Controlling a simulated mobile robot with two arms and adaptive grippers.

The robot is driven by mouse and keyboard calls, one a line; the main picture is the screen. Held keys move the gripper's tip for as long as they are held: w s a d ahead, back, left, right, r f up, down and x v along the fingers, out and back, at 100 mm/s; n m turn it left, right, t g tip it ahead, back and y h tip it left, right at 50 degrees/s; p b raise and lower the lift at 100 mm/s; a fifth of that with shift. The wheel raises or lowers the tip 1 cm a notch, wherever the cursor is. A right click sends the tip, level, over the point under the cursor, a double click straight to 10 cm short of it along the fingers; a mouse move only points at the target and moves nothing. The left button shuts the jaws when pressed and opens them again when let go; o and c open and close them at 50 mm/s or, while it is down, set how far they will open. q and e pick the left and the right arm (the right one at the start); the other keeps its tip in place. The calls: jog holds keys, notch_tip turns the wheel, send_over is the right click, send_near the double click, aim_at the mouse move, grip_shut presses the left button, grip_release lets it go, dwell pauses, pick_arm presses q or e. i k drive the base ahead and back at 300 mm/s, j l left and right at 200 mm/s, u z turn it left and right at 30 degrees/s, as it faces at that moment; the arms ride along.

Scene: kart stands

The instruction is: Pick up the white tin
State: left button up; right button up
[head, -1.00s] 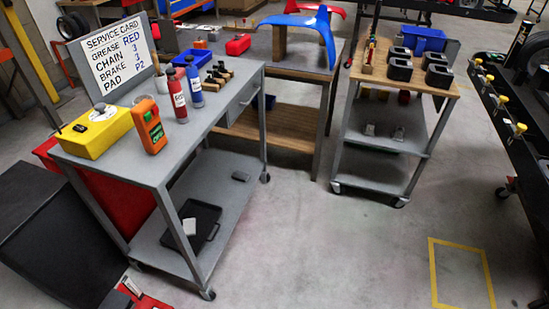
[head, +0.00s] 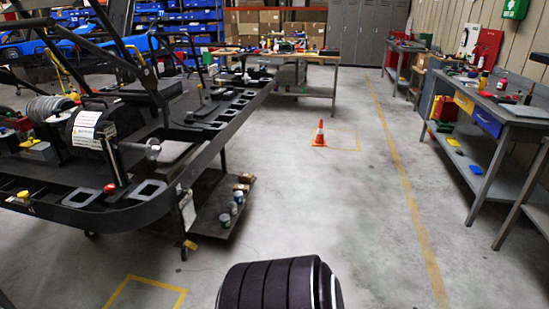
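Several small tins (head: 233,208) stand in a row on the low shelf under the black kart stand, left of centre in the head view. They look pale or grey-green and are too small to tell which one is white. Small brown boxes (head: 243,180) sit behind them on the same shelf. Neither of my grippers is in view.
The black kart stand (head: 236,112) fills the left. A dark ribbed round thing, like tyres (head: 270,286), stands at the bottom centre. An orange cone (head: 319,134) is on the open floor. A grey workbench (head: 490,108) is at the right.

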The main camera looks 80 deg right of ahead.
aim_at(232, 206)
jog(key=z, duration=2.35)
jog(key=i+l+z, duration=0.4)
jog(key=i, duration=0.6)
jog(key=i+z, duration=0.4)
jog(key=i, duration=0.65)
jog(key=i+l+u, duration=0.1)
jog(key=i+u, duration=0.3)
jog(key=i+l+u, duration=0.2)
jog(key=i+u, duration=0.2)
jog(key=i+l+u, duration=0.4)
